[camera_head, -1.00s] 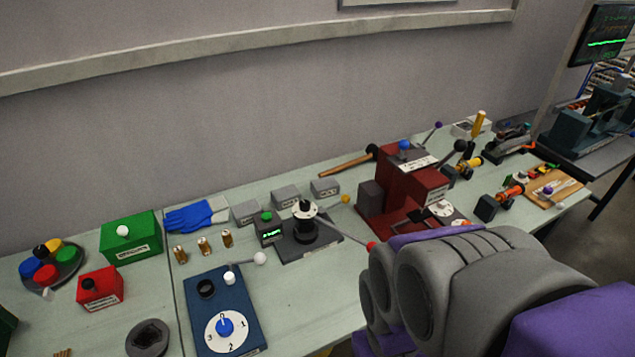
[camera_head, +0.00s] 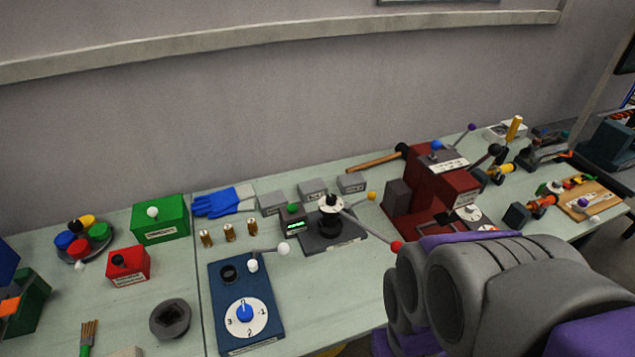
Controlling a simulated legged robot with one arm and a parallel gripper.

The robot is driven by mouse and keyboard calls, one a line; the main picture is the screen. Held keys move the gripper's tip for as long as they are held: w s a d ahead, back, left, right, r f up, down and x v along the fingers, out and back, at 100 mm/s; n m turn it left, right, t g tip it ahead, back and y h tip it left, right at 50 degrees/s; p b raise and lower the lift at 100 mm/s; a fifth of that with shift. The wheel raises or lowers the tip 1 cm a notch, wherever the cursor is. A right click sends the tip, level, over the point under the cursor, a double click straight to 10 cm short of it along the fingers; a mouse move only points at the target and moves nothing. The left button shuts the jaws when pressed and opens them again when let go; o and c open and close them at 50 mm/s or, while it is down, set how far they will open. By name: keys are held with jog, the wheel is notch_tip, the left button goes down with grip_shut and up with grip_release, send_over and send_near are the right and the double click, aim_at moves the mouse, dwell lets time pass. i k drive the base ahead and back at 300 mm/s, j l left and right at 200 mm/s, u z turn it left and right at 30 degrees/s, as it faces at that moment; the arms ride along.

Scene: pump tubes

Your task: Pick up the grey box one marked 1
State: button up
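Three small grey boxes stand in a row at the back of the table: a left one (camera_head: 271,203), a middle one (camera_head: 312,189) and a right one (camera_head: 351,183). Each seems to carry a label on its front, but the marks are too small to read, so I cannot tell which is marked 1. The left box is partly hidden by a small dark device with a green display (camera_head: 293,221). My arm fills the lower right of the view. My gripper's fingers do not show.
A dark lever device (camera_head: 330,226) stands just in front of the boxes, its red-knobbed rod reaching right. A red machine (camera_head: 431,192) stands to the right. Blue gloves (camera_head: 217,203) lie left, with brass cylinders (camera_head: 229,233) before them. A blue dial panel (camera_head: 245,290) is nearer.

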aim_at(312, 189)
jog(key=k+j+z, duration=0.1)
jog(key=j, duration=0.35)
jog(key=k+j+z, duration=0.1)
jog(key=k+j, duration=0.15)
jog(key=j, duration=0.2)
jog(key=k+j+z, duration=0.1)
jog(key=j, duration=0.3)
jog(key=k+j+z, duration=0.1)
jog(key=k+j, duration=0.2)
jog(key=k+j+z, duration=0.1)
jog(key=k+j, duration=0.15)
jog(key=j, duration=0.25)
jog(key=l, duration=0.55)
jog(key=i+l+u, duration=0.1)
jog(key=l, duration=0.25)
jog(key=i+l+u, duration=0.1)
jog(key=l, duration=0.3)
jog(key=i+l+u, duration=0.1)
jog(key=i+l, duration=0.15)
jog(key=i+l+u, duration=0.15)
jog(key=l, duration=0.35)
jog(key=i+u, duration=0.1)
jog(key=i, duration=0.3)
jog(key=i+l, duration=0.15)
jog(key=i, duration=0.3)
jog(key=u, duration=0.05)
